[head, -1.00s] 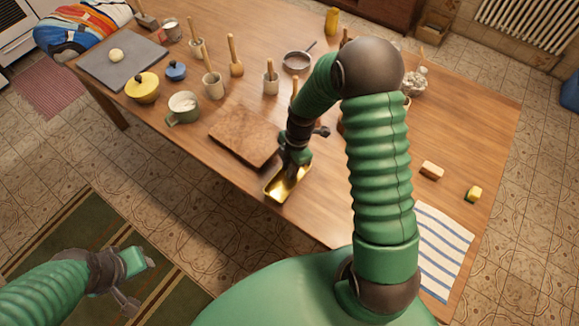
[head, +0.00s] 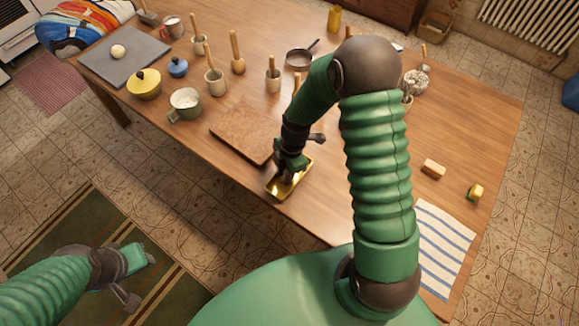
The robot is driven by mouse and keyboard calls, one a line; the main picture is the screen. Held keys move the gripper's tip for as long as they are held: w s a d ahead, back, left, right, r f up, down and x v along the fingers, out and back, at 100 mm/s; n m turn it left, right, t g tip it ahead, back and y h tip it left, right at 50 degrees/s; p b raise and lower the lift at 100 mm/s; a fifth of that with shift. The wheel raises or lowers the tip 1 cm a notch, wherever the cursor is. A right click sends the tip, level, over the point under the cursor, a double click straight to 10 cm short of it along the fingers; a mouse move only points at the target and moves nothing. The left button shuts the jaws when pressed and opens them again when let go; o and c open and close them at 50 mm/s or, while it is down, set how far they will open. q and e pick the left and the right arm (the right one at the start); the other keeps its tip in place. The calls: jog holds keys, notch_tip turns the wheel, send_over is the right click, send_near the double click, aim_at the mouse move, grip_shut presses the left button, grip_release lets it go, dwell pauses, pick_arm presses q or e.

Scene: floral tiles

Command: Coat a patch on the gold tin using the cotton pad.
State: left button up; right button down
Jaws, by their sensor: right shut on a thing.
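The gold tin (head: 297,184) is a shallow, shiny rectangular tray on the table near its front edge. My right gripper (head: 285,176) points down into the tin, over its left part. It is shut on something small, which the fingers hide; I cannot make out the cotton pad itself. My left gripper (head: 140,275) hangs low at the lower left, above the rug and away from the table. I cannot tell whether its jaws are open.
A brown wooden board (head: 243,134) lies just behind and left of the tin. A striped cloth (head: 441,250), a wooden block (head: 433,169) and a sponge (head: 475,192) lie at the right. Behind stand a green mug (head: 185,105), a yellow pot (head: 145,84) and a pan (head: 300,56).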

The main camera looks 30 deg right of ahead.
jog(key=shift+s+a, duration=0.2)
jog(key=shift+a, duration=0.2)
jog(key=shift+w+d+f, duration=0.1)
jog(key=shift+w+d, duration=0.25)
jog(key=shift+d, duration=0.55)
jog(key=shift+w+d, duration=0.35)
jog(key=shift+d, duration=0.5)
jog(key=shift+p, duration=0.35)
notch_tip(320, 180, up, 6)
jog(key=p, duration=0.5)
notch_tip(320, 180, up, 3)
jog(key=p, duration=0.2)
jog(key=shift+p, duration=0.35)
